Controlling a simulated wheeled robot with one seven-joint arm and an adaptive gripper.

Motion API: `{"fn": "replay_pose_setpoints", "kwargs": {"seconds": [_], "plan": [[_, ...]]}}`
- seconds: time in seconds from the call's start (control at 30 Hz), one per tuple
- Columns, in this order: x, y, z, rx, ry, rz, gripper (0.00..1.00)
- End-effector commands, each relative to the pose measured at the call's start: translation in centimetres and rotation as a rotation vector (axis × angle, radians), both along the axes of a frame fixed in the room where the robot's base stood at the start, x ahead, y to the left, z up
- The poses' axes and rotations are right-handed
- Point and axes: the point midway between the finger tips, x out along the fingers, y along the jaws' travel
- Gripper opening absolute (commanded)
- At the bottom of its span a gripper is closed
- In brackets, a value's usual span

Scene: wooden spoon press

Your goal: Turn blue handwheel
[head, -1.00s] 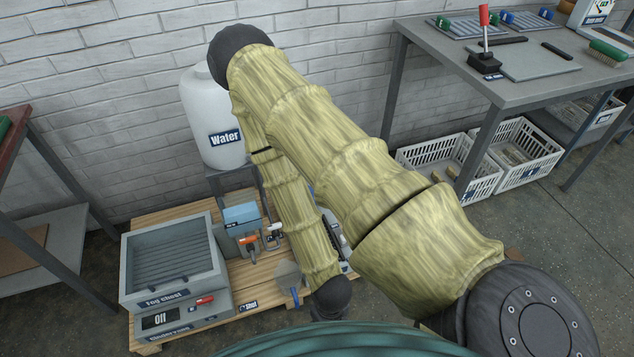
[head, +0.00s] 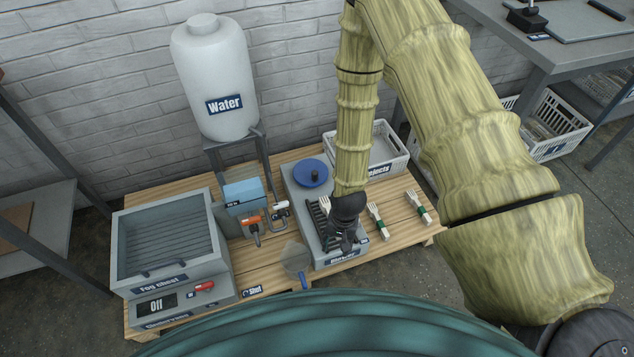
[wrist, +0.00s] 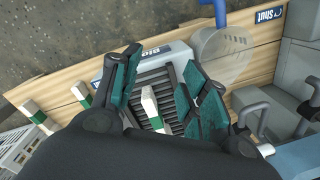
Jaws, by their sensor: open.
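The blue handwheel (head: 311,174), a flat blue disc with a black knob, sits at the back of the grey blower box (head: 295,190) in the head view. I do not make it out in the wrist view. My gripper (head: 333,243) is over the front part of that box, in front of the handwheel and apart from it. In the wrist view my gripper (wrist: 168,78) is open, its teal-padded fingers apart above the dark grille (wrist: 165,82). A pale utensil with a green band (wrist: 152,108) shows between the fingers; it does not look gripped.
A translucent disc with a blue handle (head: 303,279) stands near the Shut label. The fog chest (head: 165,245) is left, the blue box (head: 243,192) and orange-handled tap (head: 250,222) centre-left. Banded forks (head: 377,220) lie right; the rejects crate (head: 390,150) is behind.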

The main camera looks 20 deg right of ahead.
Motion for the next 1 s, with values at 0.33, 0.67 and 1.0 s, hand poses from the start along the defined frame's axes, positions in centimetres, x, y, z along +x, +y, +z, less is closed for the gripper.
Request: {"fn": "replay_pose_setpoints", "kwargs": {"seconds": [0.33,0.67,1.0], "plan": [[19.2,-0.5,0.7,-0.022,0.028,-0.471,0.44],[28.6,-2.2,6.7,-0.080,0.033,-0.791,0.44],[29.4,-2.5,5.4,-0.090,0.037,-0.834,0.44]]}}
